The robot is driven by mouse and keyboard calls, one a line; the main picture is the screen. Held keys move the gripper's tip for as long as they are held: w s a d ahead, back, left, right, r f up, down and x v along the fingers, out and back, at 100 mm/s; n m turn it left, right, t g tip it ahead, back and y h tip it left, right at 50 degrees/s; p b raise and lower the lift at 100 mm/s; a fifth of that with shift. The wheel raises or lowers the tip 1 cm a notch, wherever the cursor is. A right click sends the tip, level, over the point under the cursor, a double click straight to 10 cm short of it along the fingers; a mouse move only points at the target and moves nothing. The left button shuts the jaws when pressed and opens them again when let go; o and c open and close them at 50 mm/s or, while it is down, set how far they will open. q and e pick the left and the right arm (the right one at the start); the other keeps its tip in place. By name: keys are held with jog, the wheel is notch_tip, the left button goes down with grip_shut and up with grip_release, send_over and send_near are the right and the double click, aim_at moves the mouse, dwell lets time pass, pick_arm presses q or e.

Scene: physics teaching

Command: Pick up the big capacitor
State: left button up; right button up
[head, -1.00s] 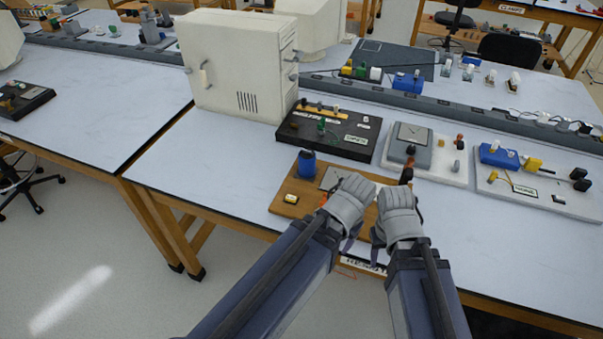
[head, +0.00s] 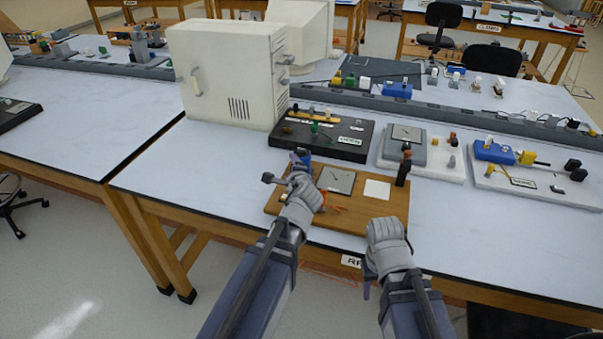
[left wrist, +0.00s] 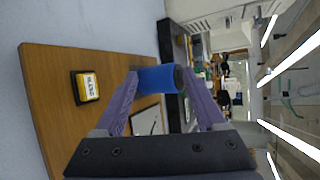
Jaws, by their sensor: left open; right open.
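The big capacitor, a blue cylinder (head: 300,157) with a dark end, stands at the back left of a wooden board (head: 385,215). In the left wrist view the blue cylinder (left wrist: 157,79) appears between the two purple fingers of my left gripper (left wrist: 161,74). These fingers are open, one on each side of it; whether either touches it I cannot tell. In the head view my left gripper (head: 286,170) partly covers the cylinder. My right gripper (head: 368,284) is open and empty at the table's front edge, in front of the board.
A yellow-labelled block (left wrist: 86,86) sits on the board near the cylinder. A grey plate (head: 336,180) and a dark post (head: 404,168) are further right. Behind stand a black apparatus box (head: 325,138) and a large cream cabinet (head: 225,75). Bare table lies left of the board.

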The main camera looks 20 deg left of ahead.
aim_at(302, 150)
pick_arm(q)
jog(key=w+m+t+h+b, duration=0.2)
jog(key=m, duration=0.4)
jog(key=w+m+t+h+b, duration=0.2)
jog(key=m+b, duration=0.1)
jog(key=m, duration=0.4)
jog(key=w+a+m+t+h+b, duration=0.1)
jog(key=w+m+t+h+b, duration=0.1)
jog(key=m, duration=0.4)
jog(key=shift+f+m+b, duration=0.35)
jog(key=shift+m, duration=0.05)
jog(key=shift+d+f+m+h, duration=0.1)
jog(key=shift+m+h, duration=0.2)
jog(key=shift+m, duration=0.2)
jog(key=shift+w+d, duration=0.25)
jog(key=shift+w, duration=1.8)
jog(key=shift+w+d, duration=0.2)
jog(key=shift+w, duration=1.8)
jog(key=shift+s, duration=0.1)
pick_arm(e)
notch_tip(302, 150, down, 9)
jog(key=shift+f, duration=0.2)
pick_arm(q)
grip_shut()
